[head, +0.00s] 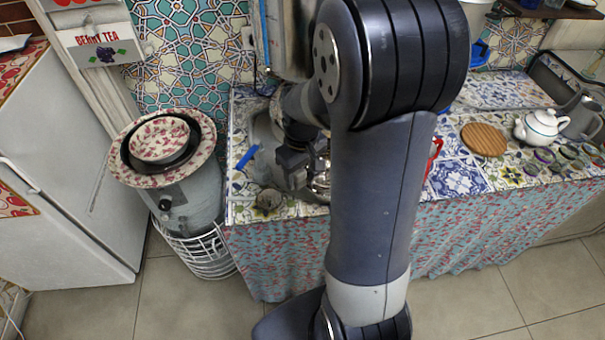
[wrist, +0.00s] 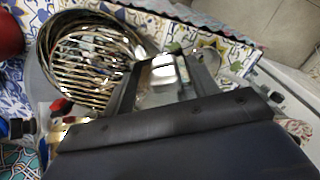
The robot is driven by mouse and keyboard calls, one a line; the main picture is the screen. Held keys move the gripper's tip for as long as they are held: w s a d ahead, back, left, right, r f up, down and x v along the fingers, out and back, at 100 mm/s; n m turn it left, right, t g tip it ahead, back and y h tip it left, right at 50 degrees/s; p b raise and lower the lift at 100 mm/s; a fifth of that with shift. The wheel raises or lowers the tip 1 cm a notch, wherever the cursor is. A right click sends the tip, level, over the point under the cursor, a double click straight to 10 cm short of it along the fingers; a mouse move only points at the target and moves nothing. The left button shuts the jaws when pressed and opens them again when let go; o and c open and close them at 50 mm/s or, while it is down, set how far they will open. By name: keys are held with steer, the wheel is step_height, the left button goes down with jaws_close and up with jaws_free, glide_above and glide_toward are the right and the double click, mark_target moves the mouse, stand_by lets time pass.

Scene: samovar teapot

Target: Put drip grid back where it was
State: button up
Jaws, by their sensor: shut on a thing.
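The drip grid (wrist: 88,68) is a round, shiny metal grid with parallel slats, at the left of the wrist view. My gripper (wrist: 163,72) is shut at the grid's right edge; the exact contact is hard to see among the reflections. In the head view, my gripper (head: 303,163) is low over the left part of the patterned counter, with shiny metal of the grid (head: 321,183) beside it. My arm hides much of the grid and what stands behind it. A grey rounded rim shows around the grid in the wrist view.
A blue-handled thing (head: 246,158) and a small grey-brown object (head: 268,200) lie on the counter (head: 240,212) near my gripper. A grey container with stacked bowls (head: 160,139) stands at the left. A round wooden board (head: 484,139) and a white teapot (head: 541,126) are at the right.

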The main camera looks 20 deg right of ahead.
steer(key=shift+f, duration=0.45)
steer(key=shift+f+b, duration=0.4)
steer(key=shift+f, duration=0.25)
steer(key=o, duration=1.3)
steer(key=shift+o, duration=0.2)
